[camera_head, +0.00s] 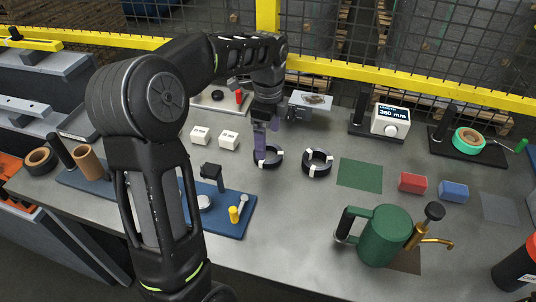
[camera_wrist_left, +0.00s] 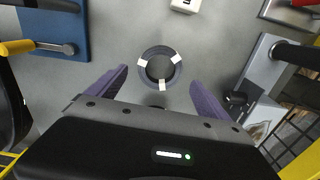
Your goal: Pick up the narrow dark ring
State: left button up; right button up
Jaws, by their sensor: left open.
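Two dark rings with white marks lie flat on the grey bench in the head view: a left ring (camera_head: 270,166) and a right ring (camera_head: 308,169). They look alike in size; I cannot tell surely which is narrower. My left gripper (camera_head: 267,143) is open and points down over the left ring, its purple fingers partly covering it. In the left wrist view a dark ring (camera_wrist_left: 144,73) with a clear hole shows between the spread fingertips of my left gripper (camera_wrist_left: 158,78), with nothing held. Whether the fingers touch the ring is unclear. My right gripper is not in view.
White blocks (camera_head: 228,140) stand left of the rings, with a blue board (camera_head: 233,220) of small parts in front. A green mat (camera_head: 359,174), a red block (camera_head: 412,183) and a green can (camera_head: 383,236) lie to the right. Yellow-railed fencing runs behind.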

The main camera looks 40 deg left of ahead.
aim_at(268, 157)
pick_arm(q)
jog(key=shift+f, duration=0.1)
notch_tip(268, 157, down, 5)
jog(key=shift+p, duration=0.55)
jog(key=shift+c, duration=0.5)
jog(key=c, duration=1.4)
jog(key=shift+c, duration=0.2)
notch_tip(268, 157, up, 10)
jog(key=shift+b, duration=0.45)
